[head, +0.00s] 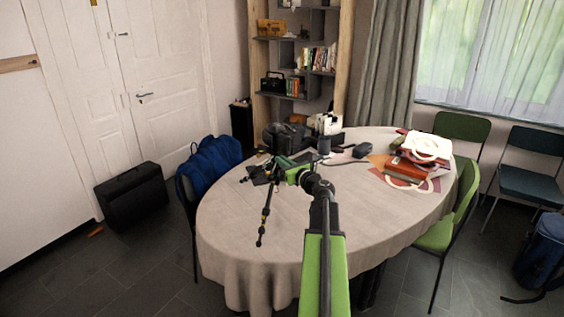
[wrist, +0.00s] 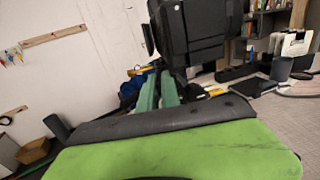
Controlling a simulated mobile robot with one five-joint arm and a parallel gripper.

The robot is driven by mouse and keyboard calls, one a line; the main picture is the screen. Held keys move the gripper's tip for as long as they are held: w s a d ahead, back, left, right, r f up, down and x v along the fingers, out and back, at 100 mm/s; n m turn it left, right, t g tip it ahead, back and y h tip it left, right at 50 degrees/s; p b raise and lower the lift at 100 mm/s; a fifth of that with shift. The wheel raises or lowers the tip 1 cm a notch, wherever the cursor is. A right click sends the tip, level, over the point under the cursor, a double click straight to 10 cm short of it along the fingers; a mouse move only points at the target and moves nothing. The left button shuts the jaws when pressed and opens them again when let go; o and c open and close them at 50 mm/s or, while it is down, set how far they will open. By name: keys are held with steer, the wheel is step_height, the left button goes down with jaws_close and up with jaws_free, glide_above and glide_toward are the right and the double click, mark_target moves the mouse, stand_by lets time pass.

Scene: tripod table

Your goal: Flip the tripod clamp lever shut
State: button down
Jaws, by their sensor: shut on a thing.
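My gripper (head: 279,163) is at the tripod's upper end in the head view. In the wrist view its two green fingers (wrist: 158,76) are close together, with small yellow and black parts (wrist: 140,71) by their tips. The fingers are shut on part of the tripod. The clamp lever is too small and too covered by my gripper to make out, so its position cannot be told.
A stack of books (head: 407,170) is on the right.

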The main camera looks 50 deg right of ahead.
mark_target(274, 155)
steer(key=w+a+m+g+h, duration=0.1)
steer(key=m+g+h, duration=0.3)
steer(key=m+g, duration=0.1)
steer(key=w+a+m+g+h, duration=0.1)
steer(key=w+m+g+h, duration=0.1)
steer(key=m+g+h, duration=0.3)
steer(key=w+a+m+g+h, duration=0.2)
steer(key=m+g+h, duration=0.3)
steer(key=g, duration=0.2)
steer(key=shift+w, duration=0.15)
steer(key=shift+m+g, duration=0.4)
steer(key=shift+g, duration=0.5)
steer(key=c, duration=1.8)
jaws_free()
steer(key=shift+c, duration=0.2)
steer(key=shift+a, duration=0.1)
